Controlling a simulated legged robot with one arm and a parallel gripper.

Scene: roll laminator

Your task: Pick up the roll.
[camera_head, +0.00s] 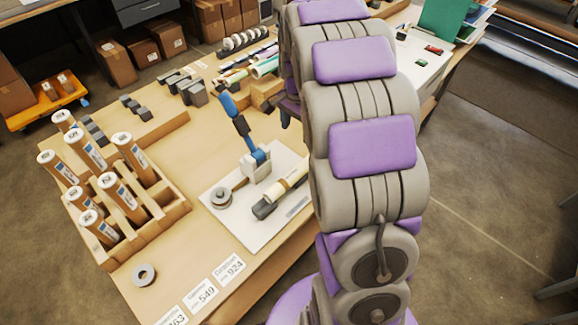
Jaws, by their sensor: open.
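Several brown cardboard rolls with white ends and labels stand tilted in a wooden rack (165,225) at the left of the table; one is the right rear roll (133,157), another the left rear roll (58,168). A cream roll with a black end (287,188) lies on a white board (238,235), partly hidden by my arm. I cannot tell which roll is meant. My gripper (288,112) shows only as a dark purple part at the left edge of my arm, over the table's far side. It is open and away from the rack; my arm hides most of it.
A blue-handled lever device (240,128) stands upright on the board beside a grey reel (221,197). A grey ring (144,275) and number cards (202,296) lie at the table's front. Grey blocks (193,93) and more rolls (262,65) lie farther back.

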